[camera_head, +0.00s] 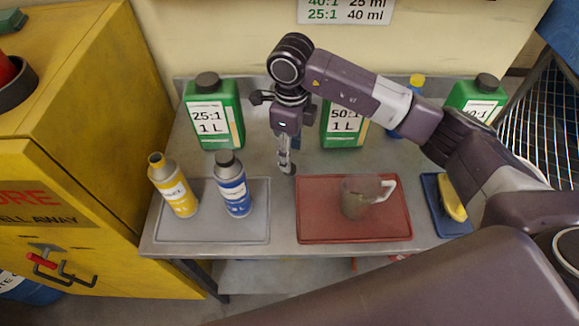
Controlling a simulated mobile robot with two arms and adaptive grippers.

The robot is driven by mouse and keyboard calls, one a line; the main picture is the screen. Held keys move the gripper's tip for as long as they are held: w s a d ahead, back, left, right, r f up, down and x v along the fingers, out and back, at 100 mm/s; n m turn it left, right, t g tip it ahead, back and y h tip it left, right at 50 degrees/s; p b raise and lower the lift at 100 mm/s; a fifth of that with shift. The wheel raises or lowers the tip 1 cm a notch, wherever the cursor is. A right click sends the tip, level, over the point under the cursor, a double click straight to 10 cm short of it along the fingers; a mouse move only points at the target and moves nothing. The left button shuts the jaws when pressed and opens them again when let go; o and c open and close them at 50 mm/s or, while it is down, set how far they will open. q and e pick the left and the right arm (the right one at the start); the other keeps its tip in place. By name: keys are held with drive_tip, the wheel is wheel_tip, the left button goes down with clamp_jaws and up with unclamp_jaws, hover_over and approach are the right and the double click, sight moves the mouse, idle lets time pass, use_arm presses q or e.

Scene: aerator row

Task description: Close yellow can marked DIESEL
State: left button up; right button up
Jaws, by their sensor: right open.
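The yellow can (177,191) stands, leaning to the left in the picture, on the left part of the grey tray (255,226). Its neck has no cap on it, and the mouth looks dark. Its white label is too small to read for sure. My right gripper (285,158) points down behind the grey tray, to the right of the yellow can and well apart from it. It is open. A small dark round spot shows at its fingertips; I cannot tell whether this is a cap or a fingertip. My left gripper is not in view.
A blue can (233,186) with a dark cap stands beside the yellow can. Green jugs (213,112) stand along the back wall. A red tray (318,222) holds a clear measuring cup (357,198). A yellow sponge (452,199) lies on a blue tray. A yellow cabinet (95,100) borders the left.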

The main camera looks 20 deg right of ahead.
drive_tip(key=shift+f, duration=0.15)
wheel_tip(320, 180, down, 4)
drive_tip(key=p, duration=0.2)
drive_tip(key=shift+a+f+p, duration=0.15)
drive_tip(key=shift+p, duration=0.25)
drive_tip(key=shift+w+f, duration=0.1)
drive_tip(key=shift+f, duration=0.2)
drive_tip(key=shift+c, duration=0.3)
drive_tip(key=c, duration=0.7)
